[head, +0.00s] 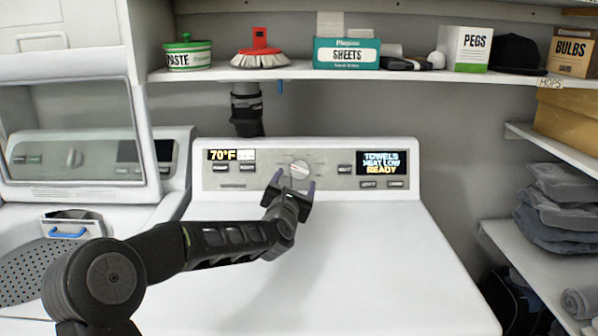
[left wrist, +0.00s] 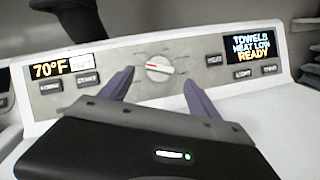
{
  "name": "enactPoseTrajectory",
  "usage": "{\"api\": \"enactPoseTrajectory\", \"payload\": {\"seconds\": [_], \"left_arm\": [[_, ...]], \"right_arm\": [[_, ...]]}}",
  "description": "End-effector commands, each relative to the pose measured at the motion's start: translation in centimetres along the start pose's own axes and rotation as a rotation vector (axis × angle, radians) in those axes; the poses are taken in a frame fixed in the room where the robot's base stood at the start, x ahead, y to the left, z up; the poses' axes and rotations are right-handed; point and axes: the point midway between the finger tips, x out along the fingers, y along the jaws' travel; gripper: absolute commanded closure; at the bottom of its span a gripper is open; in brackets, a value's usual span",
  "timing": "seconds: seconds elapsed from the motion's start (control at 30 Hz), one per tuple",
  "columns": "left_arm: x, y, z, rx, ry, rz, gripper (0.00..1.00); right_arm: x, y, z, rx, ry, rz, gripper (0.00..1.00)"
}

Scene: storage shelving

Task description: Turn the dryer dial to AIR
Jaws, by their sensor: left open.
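The dryer dial (head: 299,169) is a round light knob at the middle of the dryer's grey control panel. In the left wrist view the dial (left wrist: 159,68) shows a red mark across its face; the labels around it are too small to read. A display (head: 382,163) on the panel's right reads TOWELS, HEAT LOW, READY. My left gripper (head: 296,181) is open and empty, just in front of the dial. In the left wrist view its two purple fingers stand apart, one on each side below the dial, and do not appear to touch it. My right gripper is not in view.
The dryer's white top (head: 340,250) is clear apart from my left arm above it. A washer with a raised lid (head: 75,140) stands at left. A shelf (head: 320,74) above holds several boxes, a brush and a tub. Side shelves with folded cloths (head: 557,215) stand at right.

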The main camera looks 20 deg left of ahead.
Motion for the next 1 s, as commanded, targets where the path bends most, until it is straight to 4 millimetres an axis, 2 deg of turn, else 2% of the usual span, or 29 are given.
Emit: {"api": "enactPoseTrajectory", "payload": {"seconds": [0.2, 0.4, 0.77, 1.0], "left_arm": [[3.4, 0.0, 0.2, -0.002, 0.001, 0.000, 0.29], [5.8, 0.0, 0.1, -0.001, 0.001, 0.000, 0.29], [6.4, 0.0, -0.1, 0.001, 0.000, 0.001, 0.29], [6.4, 0.0, 0.0, 0.001, 0.000, 0.001, 0.48]], "right_arm": [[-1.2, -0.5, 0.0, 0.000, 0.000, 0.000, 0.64], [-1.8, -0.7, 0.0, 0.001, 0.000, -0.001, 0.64], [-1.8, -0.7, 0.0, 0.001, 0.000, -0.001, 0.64], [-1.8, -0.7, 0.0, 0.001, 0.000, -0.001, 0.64]]}}
